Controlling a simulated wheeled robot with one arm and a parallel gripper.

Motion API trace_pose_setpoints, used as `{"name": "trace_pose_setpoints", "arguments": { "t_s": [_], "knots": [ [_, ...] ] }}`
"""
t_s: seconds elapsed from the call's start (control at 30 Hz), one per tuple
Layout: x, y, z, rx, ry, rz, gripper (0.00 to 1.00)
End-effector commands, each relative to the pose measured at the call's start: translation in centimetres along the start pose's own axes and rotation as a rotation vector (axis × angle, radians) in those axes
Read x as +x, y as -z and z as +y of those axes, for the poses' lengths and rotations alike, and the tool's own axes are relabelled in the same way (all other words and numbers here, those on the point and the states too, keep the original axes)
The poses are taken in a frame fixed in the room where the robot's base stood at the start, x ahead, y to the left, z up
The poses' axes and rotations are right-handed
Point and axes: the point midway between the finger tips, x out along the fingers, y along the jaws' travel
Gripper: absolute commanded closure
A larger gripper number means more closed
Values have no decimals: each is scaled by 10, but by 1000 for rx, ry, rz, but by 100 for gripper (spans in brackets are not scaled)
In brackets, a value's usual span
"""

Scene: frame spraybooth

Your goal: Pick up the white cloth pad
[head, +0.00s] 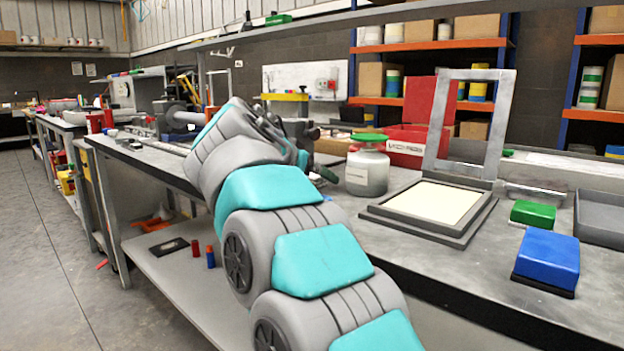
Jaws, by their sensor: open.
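A flat cream-white sheet (436,201) lies in a dark grey flat base (385,219) on the workbench, right of centre. A pale metal frame (437,125) stands upright behind it. This sheet is the only flat white piece I can make out on the near bench top; I cannot tell whether it is the cloth pad. My arm crosses the middle of the view, up and to the left, with its links left of the sheet and apart from it.
A round grey container with a green top (368,167) stands left of the base. A blue block (547,259), a green block (533,214) and a grey tray (599,220) lie to the right. A red box (405,147) is behind. The front bench strip is clear.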

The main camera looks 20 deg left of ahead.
Motion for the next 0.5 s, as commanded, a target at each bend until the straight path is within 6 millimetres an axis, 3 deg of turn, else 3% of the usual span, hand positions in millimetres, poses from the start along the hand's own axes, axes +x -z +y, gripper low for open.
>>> {"name": "trace_pose_setpoints", "arguments": {
  "t_s": [0.17, 0.5],
  "knots": [
    [0, 0, 0, 1, 0, 1, 1],
    [0, 0, 0, 1, 1, 1, 39]
  ]
}}
